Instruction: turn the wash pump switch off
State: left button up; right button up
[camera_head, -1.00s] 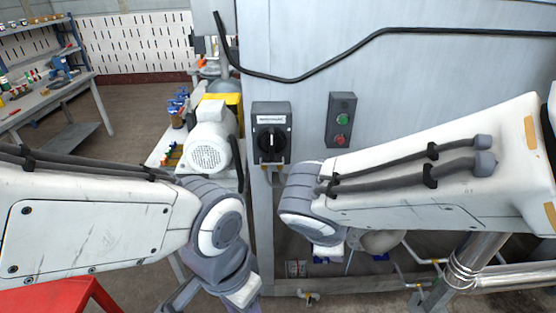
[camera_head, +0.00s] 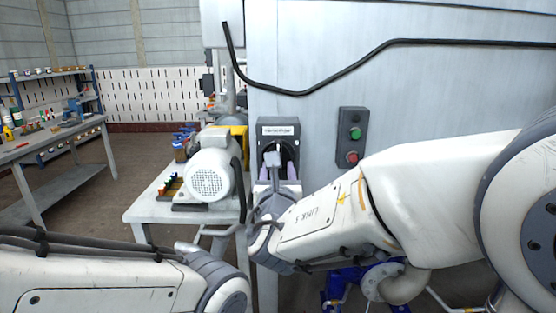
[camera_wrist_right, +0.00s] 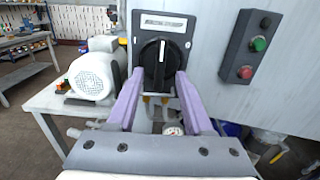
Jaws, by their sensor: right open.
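The wash pump switch is a dark box with a black rotary knob and a white label on the grey cabinet wall. In the head view the switch (camera_head: 278,131) is partly hidden behind my right gripper (camera_head: 277,172). In the right wrist view the switch's knob (camera_wrist_right: 159,64) stands upright with a white mark near its top. My right gripper also shows there (camera_wrist_right: 157,78), its two purple fingers open, one on each side of the knob's lower part. Whether they touch it I cannot tell. My left arm is at the lower left of the head view, its gripper out of frame.
A control box with a green button (camera_head: 355,133) and a red button (camera_head: 352,157) is to the right of the switch. A motor (camera_head: 210,165) sits on a bench to its left. A black cable (camera_head: 330,78) crosses the cabinet above.

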jog(key=w+p, duration=0.1)
jog(key=w, duration=0.6)
jog(key=shift+w, duration=0.35)
grip_shut()
